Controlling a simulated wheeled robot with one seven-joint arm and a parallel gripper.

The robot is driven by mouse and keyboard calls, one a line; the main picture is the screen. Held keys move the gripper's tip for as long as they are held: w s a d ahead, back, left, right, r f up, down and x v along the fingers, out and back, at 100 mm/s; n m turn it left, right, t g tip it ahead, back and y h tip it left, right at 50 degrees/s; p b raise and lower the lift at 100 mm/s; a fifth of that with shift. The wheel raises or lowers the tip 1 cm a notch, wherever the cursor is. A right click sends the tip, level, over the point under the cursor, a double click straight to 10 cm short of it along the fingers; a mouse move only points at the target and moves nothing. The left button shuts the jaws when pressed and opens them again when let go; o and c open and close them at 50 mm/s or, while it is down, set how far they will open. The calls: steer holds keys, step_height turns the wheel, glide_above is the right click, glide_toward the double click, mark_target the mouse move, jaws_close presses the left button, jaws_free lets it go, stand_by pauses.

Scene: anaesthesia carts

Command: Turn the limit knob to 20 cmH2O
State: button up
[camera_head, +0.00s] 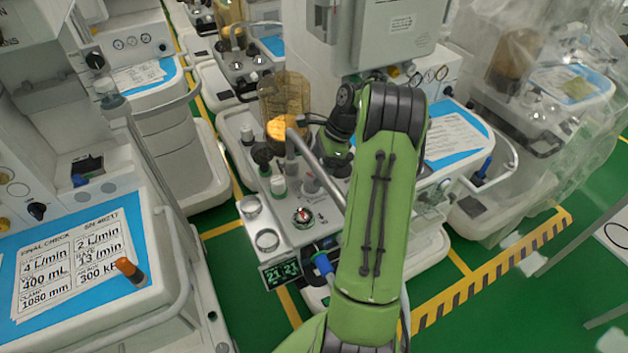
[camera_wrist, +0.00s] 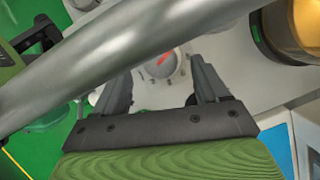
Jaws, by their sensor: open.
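The limit knob seems to be the small round dial with a red mark (camera_head: 303,217) on top of the middle cart's grey block. In the wrist view a round dial with a red pointer (camera_wrist: 165,62) lies beyond my fingertips, partly covered by a metal tube (camera_wrist: 110,65). My gripper (camera_wrist: 158,76) is open, its two dark fingers spread with nothing between them. The fingers look apart from the dial. In the head view the fingertips are hard to make out. The dial's scale is too small to read.
The curved metal tube (camera_head: 318,168) rises beside the dial and crosses close to my fingers. An amber canister (camera_head: 284,97) stands behind. A small green-lit display (camera_head: 281,272) sits at the block's front. Another cart with a check sheet (camera_head: 70,262) is at left.

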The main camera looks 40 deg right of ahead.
steer(key=x, duration=0.3)
steer(key=shift+b, duration=0.3)
steer(key=shift+r, duration=0.1)
steer(key=c, duration=1.1)
steer(key=shift+o, duration=0.2)
steer(key=shift+p, duration=0.5)
steer(key=shift+r+n+p, duration=0.2)
steer(key=shift+n+p, duration=0.4)
steer(key=shift+p, duration=0.4)
steer(key=n+g+p, duration=0.1)
steer(key=n+p, duration=0.1)
steer(key=p, duration=0.1)
steer(key=shift+w+y, duration=0.1)
steer(key=shift+y, duration=0.3)
steer(key=shift+w+f+n+g+p, duration=0.15)
steer(key=shift+n+g+p, duration=0.75)
steer(key=shift+n+p, duration=1)
steer(key=shift+d+n, duration=0.1)
steer(key=shift+n, duration=0.2)
